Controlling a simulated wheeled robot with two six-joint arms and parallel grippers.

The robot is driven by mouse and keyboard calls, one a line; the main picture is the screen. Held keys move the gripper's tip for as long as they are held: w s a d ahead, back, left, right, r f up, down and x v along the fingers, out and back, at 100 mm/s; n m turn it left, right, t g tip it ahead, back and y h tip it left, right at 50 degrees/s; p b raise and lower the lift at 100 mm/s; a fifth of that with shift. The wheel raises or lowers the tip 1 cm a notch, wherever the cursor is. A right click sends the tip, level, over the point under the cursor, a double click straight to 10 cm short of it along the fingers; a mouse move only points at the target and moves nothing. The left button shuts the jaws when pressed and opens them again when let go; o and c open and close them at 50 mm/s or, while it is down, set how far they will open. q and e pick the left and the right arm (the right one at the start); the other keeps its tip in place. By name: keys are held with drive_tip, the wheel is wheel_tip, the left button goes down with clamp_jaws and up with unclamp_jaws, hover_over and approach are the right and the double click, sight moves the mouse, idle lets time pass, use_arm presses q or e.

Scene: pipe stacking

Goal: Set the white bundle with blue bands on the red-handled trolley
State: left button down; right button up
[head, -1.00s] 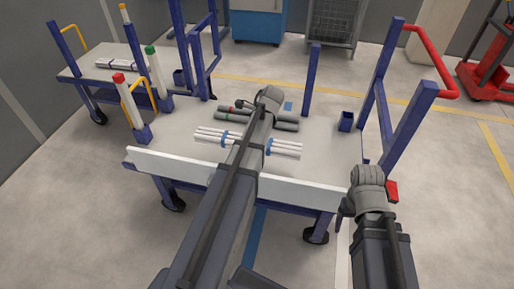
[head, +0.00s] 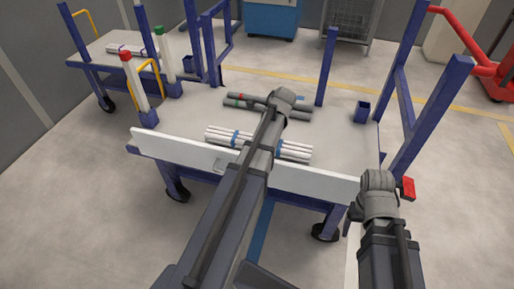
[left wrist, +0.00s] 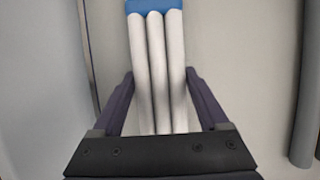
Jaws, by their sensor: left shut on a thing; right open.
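The white bundle (head: 224,136) with blue bands lies crosswise over the deck, behind the front board, in the head view. My left arm hides its middle and the left gripper's fingers. The left wrist view shows the white tubes and a blue band (left wrist: 154,5) between the left jaws (left wrist: 160,100), which are shut on it. I cannot tell whether it touches the deck.
Grey pipes (head: 295,115) with red and green bands lie on the deck behind the bundle. A white board (head: 310,183) runs along the front edge. A second trolley (head: 92,50) with a yellow handle stands back left. Floor is free at the left.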

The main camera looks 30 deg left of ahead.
use_arm(q)
wheel_tip(320, 180, down, 2)
drive_tip(key=shift+f+b, duration=0.2)
drive_tip(key=shift+b, duration=0.55)
drive_tip(key=shift+r, duration=0.15)
use_arm(e)
wheel_tip(320, 180, down, 2)
drive_tip(key=shift+f, duration=0.1)
drive_tip(key=shift+f, duration=0.1)
use_arm(q)
unclamp_jaws()
use_arm(e)
drive_tip(key=shift+r, duration=0.2)
use_arm(q)
drive_tip(key=p+v, duration=1.1)
drive_tip(key=v, duration=0.1)
use_arm(e)
wheel_tip(320, 180, up, 11)
drive_tip(key=shift+f, duration=0.15)
